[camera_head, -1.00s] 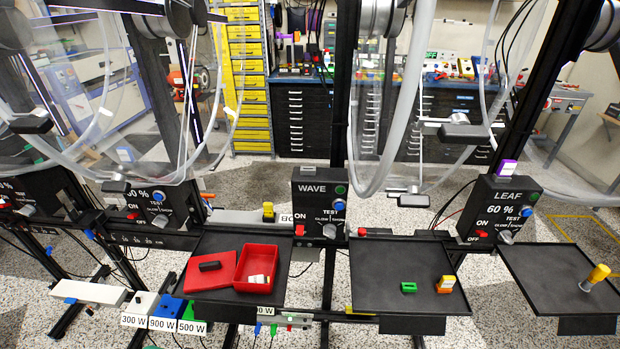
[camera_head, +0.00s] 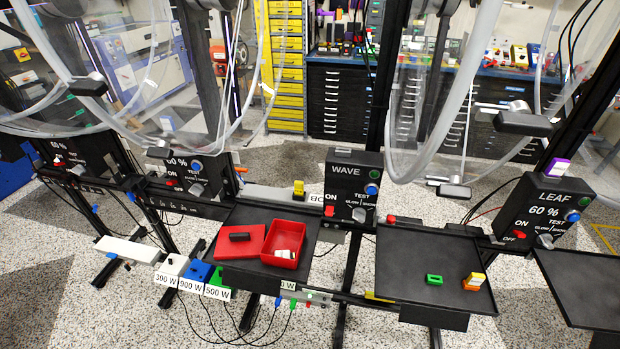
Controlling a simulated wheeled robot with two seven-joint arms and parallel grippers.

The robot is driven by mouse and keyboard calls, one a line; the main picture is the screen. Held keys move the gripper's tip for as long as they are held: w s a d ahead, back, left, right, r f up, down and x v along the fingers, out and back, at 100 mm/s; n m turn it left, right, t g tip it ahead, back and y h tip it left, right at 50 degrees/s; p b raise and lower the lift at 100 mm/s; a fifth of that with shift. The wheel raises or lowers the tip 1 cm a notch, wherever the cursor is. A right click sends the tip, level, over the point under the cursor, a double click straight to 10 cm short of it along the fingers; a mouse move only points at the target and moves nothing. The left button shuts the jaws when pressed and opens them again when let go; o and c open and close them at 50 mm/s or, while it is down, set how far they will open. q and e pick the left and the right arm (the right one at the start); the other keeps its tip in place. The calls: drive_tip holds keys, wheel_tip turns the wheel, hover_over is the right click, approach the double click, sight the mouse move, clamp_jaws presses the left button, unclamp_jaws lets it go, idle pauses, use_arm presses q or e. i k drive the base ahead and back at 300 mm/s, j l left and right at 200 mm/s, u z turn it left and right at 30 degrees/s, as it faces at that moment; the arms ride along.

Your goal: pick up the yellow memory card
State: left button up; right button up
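No thing in view can be told for certain as the yellow memory card. A small yellow-orange block with a white label (camera_head: 473,283) stands on the middle dark tray (camera_head: 410,250), right of a green block (camera_head: 434,280). A small yellow piece (camera_head: 298,188) stands behind the left tray, left of the WAVE box. A purple block with a white label (camera_head: 557,168) stands on top of the LEAF box. Neither of my grippers shows.
The left tray holds a red open box (camera_head: 303,237), its red lid and a black block (camera_head: 239,237). The WAVE box (camera_head: 352,190) and LEAF box (camera_head: 545,208) stand behind the trays. Clear curved tubes and black posts (camera_head: 380,90) rise between.

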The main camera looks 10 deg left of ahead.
sight(475, 279)
drive_tip(key=z, duration=1.1)
drive_tip(key=l, duration=0.1)
